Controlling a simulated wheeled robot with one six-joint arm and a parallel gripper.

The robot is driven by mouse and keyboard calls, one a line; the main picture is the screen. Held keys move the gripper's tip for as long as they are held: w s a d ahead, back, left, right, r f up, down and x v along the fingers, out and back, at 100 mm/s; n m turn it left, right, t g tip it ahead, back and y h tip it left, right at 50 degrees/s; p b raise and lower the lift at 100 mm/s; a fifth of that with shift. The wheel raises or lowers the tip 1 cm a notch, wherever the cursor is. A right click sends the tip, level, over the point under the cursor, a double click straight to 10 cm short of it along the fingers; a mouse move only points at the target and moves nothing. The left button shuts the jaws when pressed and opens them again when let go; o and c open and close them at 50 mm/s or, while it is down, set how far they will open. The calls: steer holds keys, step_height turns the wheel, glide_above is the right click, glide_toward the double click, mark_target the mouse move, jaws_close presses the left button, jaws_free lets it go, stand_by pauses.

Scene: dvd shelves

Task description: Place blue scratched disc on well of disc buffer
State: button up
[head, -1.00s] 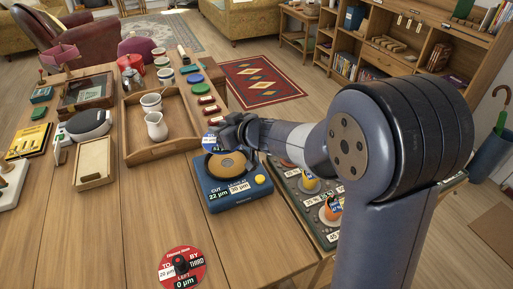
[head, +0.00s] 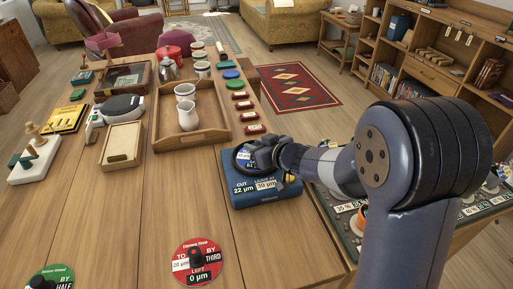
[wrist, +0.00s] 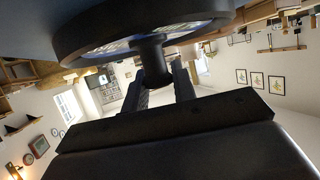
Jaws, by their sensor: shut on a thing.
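The disc buffer (head: 262,196) is a blue box on the table, with "CUT 22 µm" and a second white label on its front. The blue disc (head: 242,155) lies at the buffer's well, covering it, partly hidden by my gripper. My gripper (head: 268,152) is over the right part of the disc. In the wrist view, my gripper (wrist: 160,82) is shut on the disc's dark knob (wrist: 153,58). The disc's labelled face (wrist: 120,45) shows inside a dark round rim. I cannot tell whether the disc rests fully in the well.
A red disc (head: 198,262) and a green disc (head: 50,280) lie at the table's front. A wooden tray (head: 160,130) with white jugs stands behind the buffer. Several red cases (head: 246,117) line the tray's right. A dark labelled board (head: 345,215) lies at right, partly behind my arm.

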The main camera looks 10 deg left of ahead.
steer(key=shift+f, duration=0.1)
steer(key=o, duration=1)
steer(key=shift+c, duration=0.2)
steer(key=shift+d+r, duration=0.15)
steer(key=shift+r, duration=0.1)
steer(key=p+v, duration=0.2)
steer(key=v, duration=0.8)
steer(key=shift+s+d+r+p, duration=0.15)
steer(key=shift+s+d+p, duration=0.1)
steer(key=shift+p, duration=0.15)
steer(key=shift+s+d, duration=0.3)
steer(key=shift+s, duration=0.05)
